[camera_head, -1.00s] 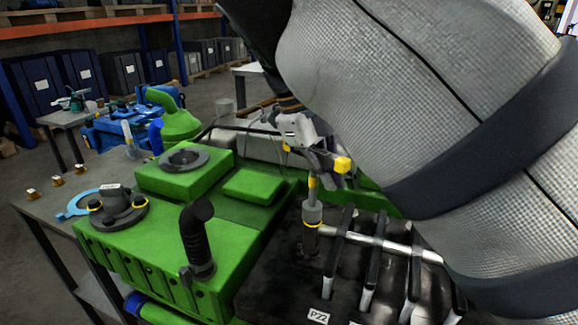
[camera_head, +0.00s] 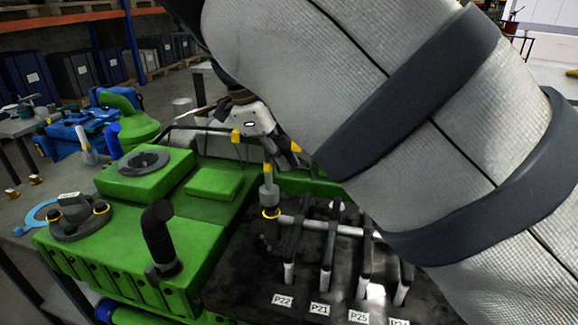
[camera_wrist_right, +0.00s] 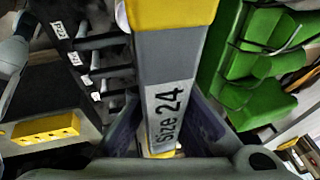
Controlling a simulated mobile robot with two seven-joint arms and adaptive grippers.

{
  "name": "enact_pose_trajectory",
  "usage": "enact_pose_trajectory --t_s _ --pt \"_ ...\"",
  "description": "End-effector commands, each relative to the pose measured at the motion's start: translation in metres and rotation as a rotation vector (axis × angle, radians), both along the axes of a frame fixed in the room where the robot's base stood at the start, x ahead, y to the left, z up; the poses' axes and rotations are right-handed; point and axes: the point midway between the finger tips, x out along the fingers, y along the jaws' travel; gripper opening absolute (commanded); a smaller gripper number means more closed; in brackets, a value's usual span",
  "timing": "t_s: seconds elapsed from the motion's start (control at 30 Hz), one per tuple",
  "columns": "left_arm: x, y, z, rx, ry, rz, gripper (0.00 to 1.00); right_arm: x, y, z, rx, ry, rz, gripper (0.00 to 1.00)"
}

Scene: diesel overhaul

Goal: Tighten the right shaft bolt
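My right gripper (camera_head: 262,143) is above the left end of a silver shaft (camera_head: 330,227) on the dark engine block. It is shut on a grey and yellow tool, marked "Size 24" in the right wrist view (camera_wrist_right: 168,90), where it stands between the dark fingers. My left gripper is not in view.
Several black rocker arms sit along the shaft, with labels such as P22 (camera_head: 282,300). A green housing (camera_head: 110,255) with a black bent pipe (camera_head: 159,238) stands left. My right arm covers the right side. In the wrist view a yellow block (camera_wrist_right: 45,129) shows at left.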

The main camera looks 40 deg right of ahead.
Motion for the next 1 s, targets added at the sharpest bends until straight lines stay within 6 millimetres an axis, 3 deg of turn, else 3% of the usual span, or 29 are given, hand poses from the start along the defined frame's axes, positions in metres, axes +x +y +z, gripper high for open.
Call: enact_pose_trajectory --t_s 0.1,0.4,0.8,1.0 --pt "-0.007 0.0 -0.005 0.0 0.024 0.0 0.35 0.003 -0.003 -0.011 0.0 0.02 0.167 0.0" --pt "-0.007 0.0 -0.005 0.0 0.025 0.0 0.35 0.005 -0.004 -0.012 0.0 0.02 0.231 0.0" --pt "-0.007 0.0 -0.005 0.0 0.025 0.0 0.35 0.026 0.0 -0.011 -0.007 0.013 1.103 0.0" --pt "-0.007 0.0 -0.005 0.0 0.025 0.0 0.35 0.028 0.0 -0.011 -0.012 0.017 1.161 0.0"
